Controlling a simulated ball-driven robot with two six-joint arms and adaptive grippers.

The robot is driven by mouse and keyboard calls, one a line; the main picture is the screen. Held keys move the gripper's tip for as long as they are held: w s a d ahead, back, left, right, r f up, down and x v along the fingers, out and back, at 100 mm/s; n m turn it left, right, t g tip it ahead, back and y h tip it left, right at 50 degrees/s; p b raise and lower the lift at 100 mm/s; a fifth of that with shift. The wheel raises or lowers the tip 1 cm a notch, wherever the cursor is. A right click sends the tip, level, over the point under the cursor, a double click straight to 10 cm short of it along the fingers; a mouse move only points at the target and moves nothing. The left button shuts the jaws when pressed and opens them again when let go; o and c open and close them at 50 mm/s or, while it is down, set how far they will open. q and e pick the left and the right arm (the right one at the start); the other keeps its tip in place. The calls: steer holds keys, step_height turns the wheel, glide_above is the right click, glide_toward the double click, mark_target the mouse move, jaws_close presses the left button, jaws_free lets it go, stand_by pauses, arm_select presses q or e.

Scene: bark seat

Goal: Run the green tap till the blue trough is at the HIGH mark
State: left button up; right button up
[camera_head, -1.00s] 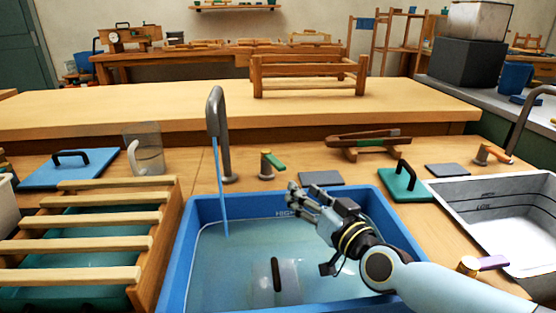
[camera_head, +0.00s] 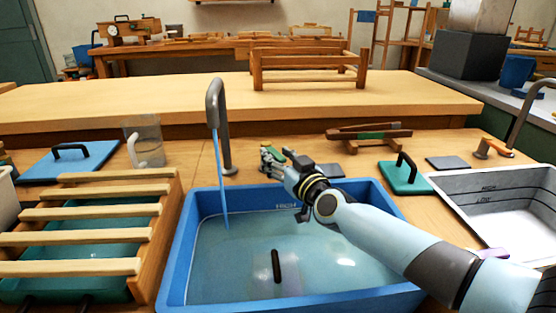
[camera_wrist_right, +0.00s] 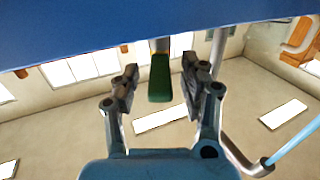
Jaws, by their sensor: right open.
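The blue trough (camera_head: 176,262) holds water (camera_head: 235,255), whose edge at the back wall lies close below the HIGH lettering (camera_head: 285,207). I cannot tell whether it touches the mark's line. A thin blue stream (camera_head: 222,185) runs into it from the grey spout (camera_head: 214,105). My right gripper (camera_head: 273,162) is at the green tap behind the trough and hides most of it in the head view. In the right wrist view, the tap's green handle (camera_wrist_right: 160,80) is between the open fingers (camera_wrist_right: 158,90), with gaps at both sides. My left gripper is out of view.
A dark-handled clear object (camera_head: 277,267) is in the trough. A slatted wooden rack (camera_head: 90,238) stands left, a white trough (camera_head: 500,205) and orange tap (camera_head: 495,148) right. A green lidded plate (camera_head: 404,176) lies between. My right arm crosses the blue trough's right part.

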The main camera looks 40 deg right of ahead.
steer(key=shift+w, duration=0.1)
jaws_close()
stand_by(0.4)
